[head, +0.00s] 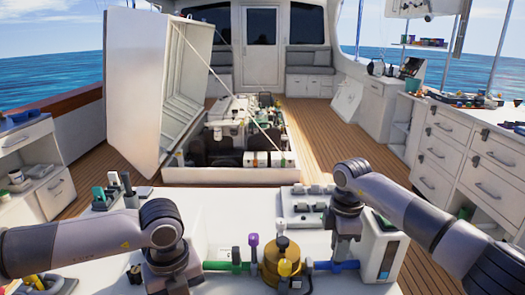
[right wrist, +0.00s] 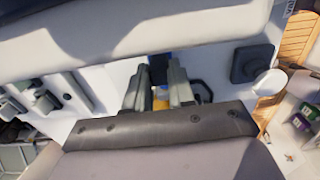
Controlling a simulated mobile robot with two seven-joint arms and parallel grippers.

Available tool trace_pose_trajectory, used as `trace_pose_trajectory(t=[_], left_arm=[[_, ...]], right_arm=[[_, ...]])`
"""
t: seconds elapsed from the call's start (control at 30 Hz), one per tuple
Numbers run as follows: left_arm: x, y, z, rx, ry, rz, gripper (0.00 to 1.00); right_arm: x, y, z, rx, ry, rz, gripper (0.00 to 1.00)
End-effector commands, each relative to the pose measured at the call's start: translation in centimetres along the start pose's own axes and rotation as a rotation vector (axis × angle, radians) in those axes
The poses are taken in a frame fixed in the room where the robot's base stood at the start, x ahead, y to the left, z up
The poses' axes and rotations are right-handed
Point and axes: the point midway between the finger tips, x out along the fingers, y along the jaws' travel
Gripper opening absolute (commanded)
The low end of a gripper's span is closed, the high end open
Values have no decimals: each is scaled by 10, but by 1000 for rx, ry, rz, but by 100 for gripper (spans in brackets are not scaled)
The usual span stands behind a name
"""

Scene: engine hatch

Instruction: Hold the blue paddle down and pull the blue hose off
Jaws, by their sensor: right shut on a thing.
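The blue hose (head: 348,265) runs to the right from the brass cylinder (head: 270,268) on the white worktop. My right gripper (head: 338,258) comes down from above and is shut on the hose. In the right wrist view, a bit of blue (right wrist: 161,70) shows between the fingers of my right gripper (right wrist: 158,88), with a brass-coloured patch beside it. I cannot pick out the blue paddle; a blue piece (head: 308,266) sits between cylinder and gripper. My left gripper (head: 166,275) hangs at the left, apart from the cylinder; its jaw opening does not show clearly.
A green hose (head: 225,265) leaves the cylinder's left side. A grey switch panel (head: 305,205) lies behind, and a white box (head: 384,250) stands to the right.

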Motion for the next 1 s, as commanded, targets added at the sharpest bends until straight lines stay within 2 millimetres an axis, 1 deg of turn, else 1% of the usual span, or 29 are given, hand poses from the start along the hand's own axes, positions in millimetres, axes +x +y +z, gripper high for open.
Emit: trace_pose_trajectory(t=[0.03, 0.37, 0.73, 1.0], left_arm=[[1, 1, 0, 0, 2, 3, 0], [1, 1, 0, 0, 2, 3, 0], [1, 1, 0, 0, 2, 3, 0], [1, 1, 0, 0, 2, 4, 0]], right_arm=[[0, 0, 3, 3, -5, 0, 0], [0, 0, 4, 4, -6, 0, 0], [0, 0, 14, 5, -6, 0, 0], [0, 0, 15, 4, -6, 0, 0]])
